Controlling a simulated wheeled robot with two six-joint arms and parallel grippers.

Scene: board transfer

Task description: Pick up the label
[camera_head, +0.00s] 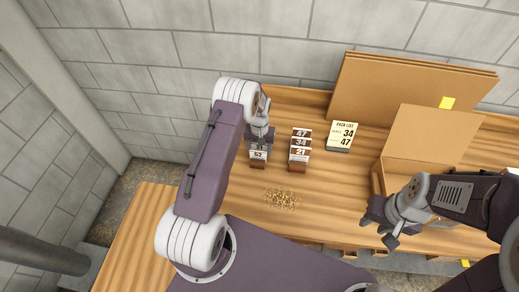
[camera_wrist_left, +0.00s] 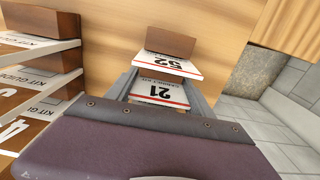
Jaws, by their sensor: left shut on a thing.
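A white label marked 21 (camera_wrist_left: 158,93) sits between the fingers of my left gripper (camera_wrist_left: 160,88) in the left wrist view. In the head view my left gripper (camera_head: 261,140) is shut on it, over the left label blocks, and the gripper mostly hides it. A label marked 52 (camera_head: 258,155) stands on a brown block just in front of the gripper; it also shows in the left wrist view (camera_wrist_left: 168,65). Another row of labels, 47, 34 and 21 (camera_head: 299,151), stands to the right. My right gripper (camera_head: 380,222) is open and empty near the table's front edge.
A pick list card (camera_head: 341,135) reads 34 and 47. An open cardboard box (camera_head: 428,138) stands at the right, partly behind my right arm. Flat cardboard panels (camera_head: 400,90) lean on the wall. Small golden bits (camera_head: 281,198) lie on the wooden table (camera_head: 325,200).

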